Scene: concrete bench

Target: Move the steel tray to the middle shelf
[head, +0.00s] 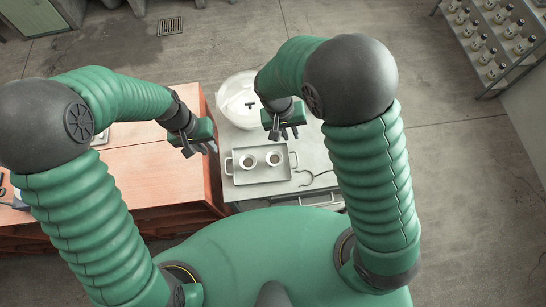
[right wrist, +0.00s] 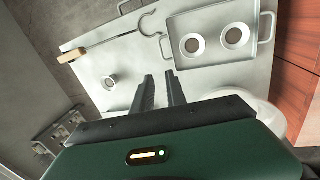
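The steel tray (head: 240,176) lies on a pale bench top, with a handle at each end and two round cups (head: 248,161) (head: 273,159) standing in it. In the right wrist view the tray (right wrist: 210,59) is at the upper right, beyond the fingertips. My right gripper (head: 291,134) hangs above the bench, just behind the tray's far right corner; its fingers (right wrist: 164,82) are apart with nothing between them. My left gripper (head: 200,149) is above the red cabinet's right edge, left of the tray, with its fingers apart and empty.
A round white lidded container (head: 236,92) stands behind the tray. A hooked tool (right wrist: 148,22) with a wooden handle (right wrist: 72,53) lies beside the tray, and a small round cup (right wrist: 109,83) stands nearby. The red cabinet (head: 140,178) adjoins on the left. A bottle rack (head: 490,40) stands far right.

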